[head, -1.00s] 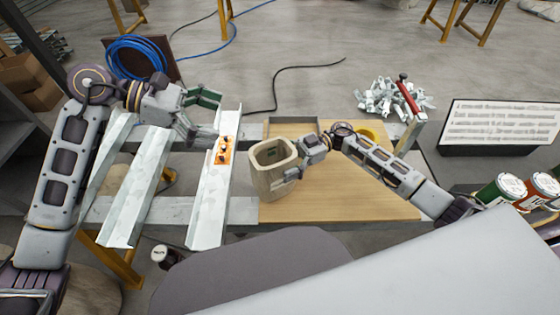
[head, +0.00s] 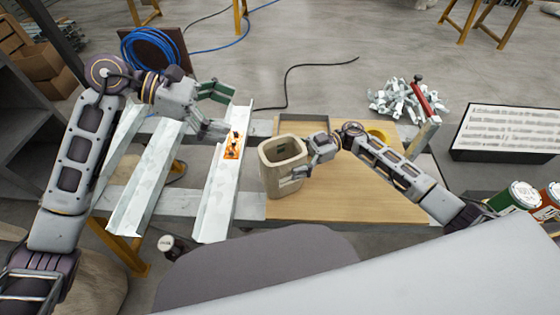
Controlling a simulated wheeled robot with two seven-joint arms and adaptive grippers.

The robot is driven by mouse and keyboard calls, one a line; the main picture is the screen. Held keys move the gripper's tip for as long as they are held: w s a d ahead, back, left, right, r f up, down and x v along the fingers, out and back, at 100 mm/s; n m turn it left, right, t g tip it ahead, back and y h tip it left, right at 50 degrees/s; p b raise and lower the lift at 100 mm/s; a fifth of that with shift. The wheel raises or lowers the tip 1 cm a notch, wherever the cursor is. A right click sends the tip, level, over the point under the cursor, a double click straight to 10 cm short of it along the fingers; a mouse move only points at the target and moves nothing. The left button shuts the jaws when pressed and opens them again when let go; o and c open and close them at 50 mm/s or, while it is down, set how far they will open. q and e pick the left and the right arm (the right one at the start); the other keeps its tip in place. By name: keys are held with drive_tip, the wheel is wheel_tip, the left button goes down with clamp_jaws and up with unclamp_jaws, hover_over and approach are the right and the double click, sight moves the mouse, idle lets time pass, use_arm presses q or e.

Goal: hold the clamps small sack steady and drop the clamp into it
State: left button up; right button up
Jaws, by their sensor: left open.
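The small sack (head: 283,181) is beige and open-topped, and stands upright at the left end of the wooden board. Something dark green shows inside its mouth; I cannot tell what it is. My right gripper (head: 304,168) is at the sack's right side and appears shut on its wall. My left gripper (head: 229,110) is open, with nothing seen between its fingers. It is above the far part of the right-hand metal channel, left of and beyond the sack. An orange piece with black parts (head: 232,146) lies on that channel; I cannot tell whether it is a clamp.
Several pale metal channels (head: 148,185) lie across supports at left. The wooden board (head: 350,200) has free room in front.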

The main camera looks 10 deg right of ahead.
drive_tip(key=shift+o, duration=1.2)
drive_tip(key=shift+d, duration=0.1)
drive_tip(key=w+d, duration=0.2)
drive_tip(key=d, duration=0.9)
drive_tip(key=shift+w+d, duration=0.15)
drive_tip(key=shift+d, duration=0.15)
